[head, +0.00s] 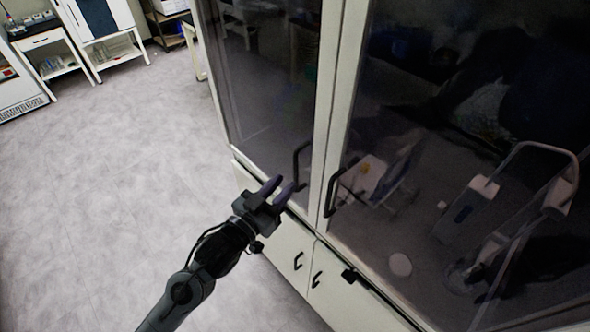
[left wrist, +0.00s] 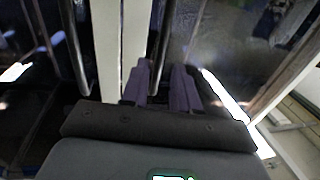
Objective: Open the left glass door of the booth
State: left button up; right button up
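The booth's left glass door (head: 270,80) is shut, with a dark bar handle (head: 296,168) near its right edge. My left gripper (head: 284,186) is just left of the handle's lower end, its two purple fingers apart. In the left wrist view the fingers (left wrist: 162,80) point toward a dark bar (left wrist: 165,35), whose lower end shows at the gap between the fingertips. I cannot tell whether the bar is between the fingers or just beyond them. My right gripper is not clearly seen.
The right glass door (head: 450,130) is shut, with its own handle (head: 335,190) close by across the white frame. Lower cabinet doors with small handles (head: 298,261) are below. The grey floor (head: 110,190) to the left is clear. A white table (head: 45,45) stands far left.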

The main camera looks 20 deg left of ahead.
aim_at(296, 172)
pick_arm(q)
jog(key=shift+p+x, duration=0.4)
jog(key=shift+x, duration=2.55)
grip_shut()
